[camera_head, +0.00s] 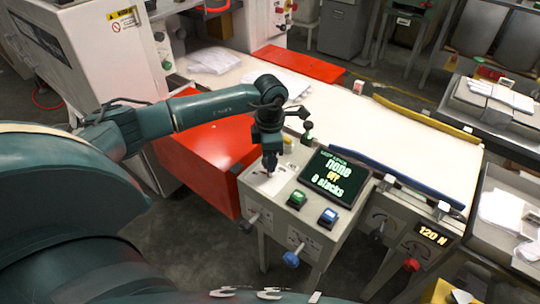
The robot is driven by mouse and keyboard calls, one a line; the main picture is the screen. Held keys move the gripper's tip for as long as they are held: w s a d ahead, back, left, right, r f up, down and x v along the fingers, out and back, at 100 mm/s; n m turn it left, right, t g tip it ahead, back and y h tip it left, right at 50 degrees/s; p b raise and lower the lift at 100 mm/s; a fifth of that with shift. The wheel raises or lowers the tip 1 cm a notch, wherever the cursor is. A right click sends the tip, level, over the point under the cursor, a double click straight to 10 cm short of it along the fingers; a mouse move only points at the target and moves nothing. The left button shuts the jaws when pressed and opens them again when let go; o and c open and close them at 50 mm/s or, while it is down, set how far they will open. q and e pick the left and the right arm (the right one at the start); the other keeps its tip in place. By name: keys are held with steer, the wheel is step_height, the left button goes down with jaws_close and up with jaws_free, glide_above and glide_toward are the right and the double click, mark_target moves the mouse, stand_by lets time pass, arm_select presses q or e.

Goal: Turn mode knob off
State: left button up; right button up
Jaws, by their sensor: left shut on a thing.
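The grey control panel (250,188) stands in the middle of the view. My left gripper (270,168) points down onto a white label plate (274,184) at the panel's left end. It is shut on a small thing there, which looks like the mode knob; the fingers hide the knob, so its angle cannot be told. My right gripper is not in view.
A green button (297,198) and a blue button (328,216) sit in front of the display. A red cabinet (205,150) is close to the left; a pale conveyor bed (400,140) with a blue rail lies to the right.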

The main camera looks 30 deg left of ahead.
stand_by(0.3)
arm_select(q)
steer(key=o, duration=1)
step_height(320, 180, up, 13)
steer(key=shift+r+b, duration=0.15)
steer(key=shift+b, duration=0.2)
